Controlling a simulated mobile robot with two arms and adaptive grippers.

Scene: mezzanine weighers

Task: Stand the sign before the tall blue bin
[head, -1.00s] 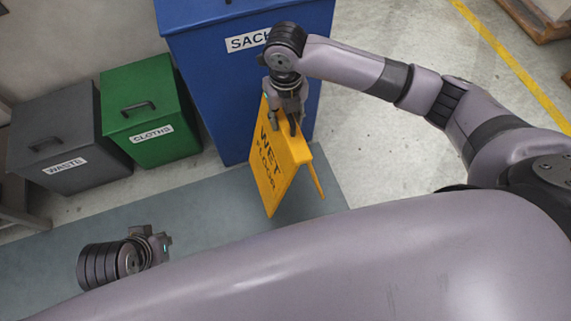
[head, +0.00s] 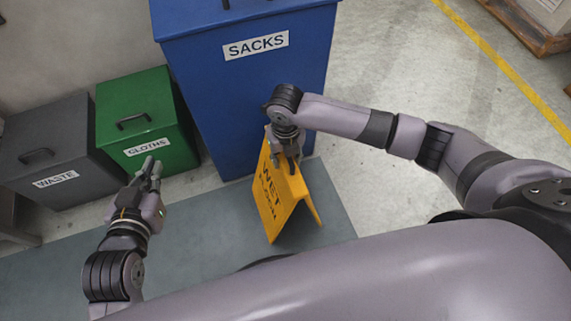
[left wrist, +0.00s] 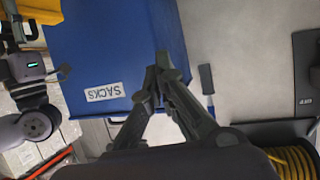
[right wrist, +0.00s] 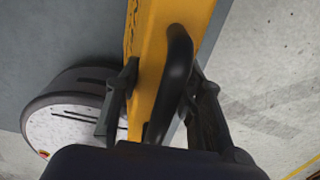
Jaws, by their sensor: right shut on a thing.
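The yellow folding sign (head: 272,205), marked WET FLOOR, is upright with its two panels spread, in front of the tall blue bin (head: 245,95) labelled SACKS. My right gripper (head: 286,162) is shut on the sign's top edge. In the right wrist view the yellow panel (right wrist: 158,60) and its black handle (right wrist: 180,65) lie between the fingers. I cannot tell whether its feet touch the floor. My left gripper (head: 153,168) is empty, its fingers together, in front of the green bin. The blue bin also shows in the left wrist view (left wrist: 95,40).
A green bin (head: 170,115) labelled CLOTHS and a grey bin (head: 60,135) labelled WASTE stand left of the blue bin. A grey-green floor strip (head: 215,225) runs before them. Bare concrete (head: 385,70) lies right of the blue bin, with a yellow line and a pallet (head: 525,30) beyond.

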